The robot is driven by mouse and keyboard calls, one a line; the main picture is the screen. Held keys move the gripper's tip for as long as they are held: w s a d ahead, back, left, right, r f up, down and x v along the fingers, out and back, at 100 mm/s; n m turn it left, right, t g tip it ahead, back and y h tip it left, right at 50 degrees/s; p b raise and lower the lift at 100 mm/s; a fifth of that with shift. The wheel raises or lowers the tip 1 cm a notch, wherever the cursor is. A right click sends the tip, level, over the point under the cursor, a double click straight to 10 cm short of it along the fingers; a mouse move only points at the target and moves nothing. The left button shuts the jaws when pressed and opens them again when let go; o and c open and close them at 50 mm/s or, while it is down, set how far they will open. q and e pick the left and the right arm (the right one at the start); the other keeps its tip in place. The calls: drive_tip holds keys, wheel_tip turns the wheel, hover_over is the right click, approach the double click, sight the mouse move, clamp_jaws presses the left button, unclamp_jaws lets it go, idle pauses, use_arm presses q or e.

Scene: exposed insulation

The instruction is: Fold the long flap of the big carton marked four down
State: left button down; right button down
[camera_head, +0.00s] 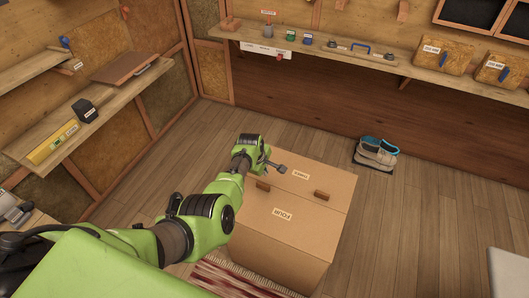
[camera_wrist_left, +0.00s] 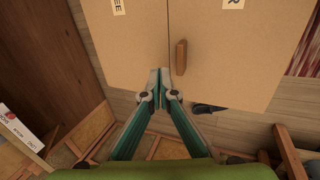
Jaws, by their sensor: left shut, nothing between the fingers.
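The big carton (camera_head: 290,238) stands on the floor, right of my left arm. Its panel marked FOUR (camera_head: 305,228) lies about flat on the near side, with two small wooden blocks (camera_head: 321,195) by the seam. A panel marked THREE (camera_head: 325,178) lies beyond the seam. My left gripper (camera_head: 281,168) is over the carton's left side and covers part of it. In the left wrist view the fingertips (camera_wrist_left: 160,73) are together and empty, by the seam end at the carton's edge. One wooden block (camera_wrist_left: 181,57) shows there. I cannot tell whether the fingers touch the cardboard. My right gripper is not in view.
A striped rug (camera_head: 232,279) lies by the carton's near left. A shelf (camera_head: 340,51) with small items runs along the back wall.

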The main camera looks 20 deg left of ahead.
use_arm(q)
wheel_tip(320, 180, up, 8)
drive_tip(key=r+p, duration=0.1)
drive_tip(key=s+a+f+m+y, duration=0.1)
drive_tip(key=s+a+m, duration=0.25)
drive_tip(key=s, duration=0.55)
drive_tip(key=s+a+f+m+y, duration=0.15)
drive_tip(key=s+m, duration=0.25)
drive_tip(key=s, duration=0.5)
drive_tip(key=s+d+r+m+h, duration=0.1)
drive_tip(key=s+d+r+m, duration=0.25)
drive_tip(key=s, duration=0.35)
drive_tip(key=s+d+r+m+h, duration=0.15)
drive_tip(key=s+m, duration=0.25)
drive_tip(key=s, duration=0.4)
drive_tip(key=s+d+r+m, duration=0.3)
drive_tip(key=s+m, duration=0.1)
drive_tip(key=s, duration=0.3)
wheel_tip(320, 180, down, 26)
drive_tip(key=s+g, duration=0.2)
drive_tip(key=s+a+f+g, duration=0.1)
drive_tip(key=s+a+f, duration=0.1)
drive_tip(key=s+f, duration=1.4)
drive_tip(key=shift+s+a+f, duration=0.25)
drive_tip(key=shift+s, duration=0.25)
